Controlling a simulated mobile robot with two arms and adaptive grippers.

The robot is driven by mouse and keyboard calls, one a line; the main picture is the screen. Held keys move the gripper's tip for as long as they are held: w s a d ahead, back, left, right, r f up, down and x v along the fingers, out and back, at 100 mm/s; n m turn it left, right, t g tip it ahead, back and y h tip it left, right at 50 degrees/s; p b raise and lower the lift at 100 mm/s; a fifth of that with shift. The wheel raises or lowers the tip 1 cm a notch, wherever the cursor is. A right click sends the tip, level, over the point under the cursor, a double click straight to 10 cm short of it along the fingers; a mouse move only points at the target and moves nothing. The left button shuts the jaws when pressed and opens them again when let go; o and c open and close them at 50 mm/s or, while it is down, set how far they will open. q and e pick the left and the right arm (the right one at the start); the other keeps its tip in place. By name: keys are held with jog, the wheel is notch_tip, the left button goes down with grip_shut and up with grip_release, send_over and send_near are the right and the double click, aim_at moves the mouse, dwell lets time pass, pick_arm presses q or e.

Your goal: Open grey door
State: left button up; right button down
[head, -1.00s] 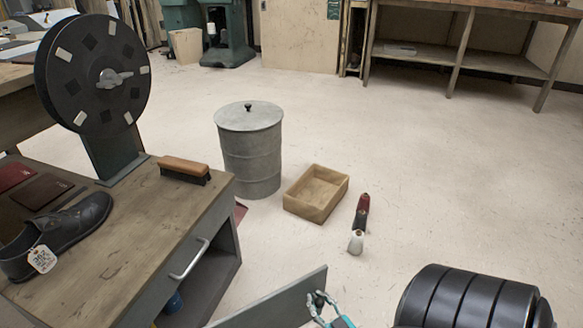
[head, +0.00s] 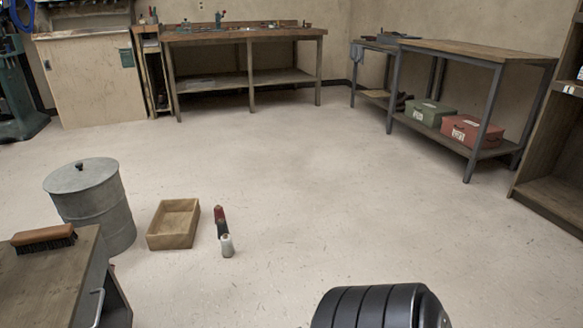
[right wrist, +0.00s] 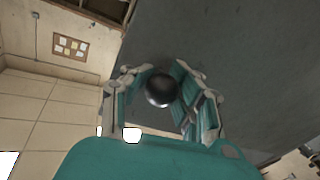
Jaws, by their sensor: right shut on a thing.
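The grey door (right wrist: 235,50) fills the upper right of the right wrist view as a flat dark grey panel. Its round dark knob (right wrist: 159,89) sits between the teal fingers of my right gripper (right wrist: 160,92), which is shut on it. In the head view, the door and both grippers are out of sight. The corner of the wooden-topped workbench (head: 50,285) shows at the lower left, with a metal handle (head: 97,308) on its side.
A brush (head: 43,238) lies on the workbench. Tables (head: 235,38) line the back. The floor in the middle and right is clear.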

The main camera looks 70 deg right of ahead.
jog(key=shift+s+a, duration=0.35)
jog(key=shift+s, duration=0.05)
jog(key=c, duration=1)
grip_release()
jog(key=shift+r, duration=0.1)
notch_tip(320, 180, up, 10)
jog(key=shift+f, duration=0.1)
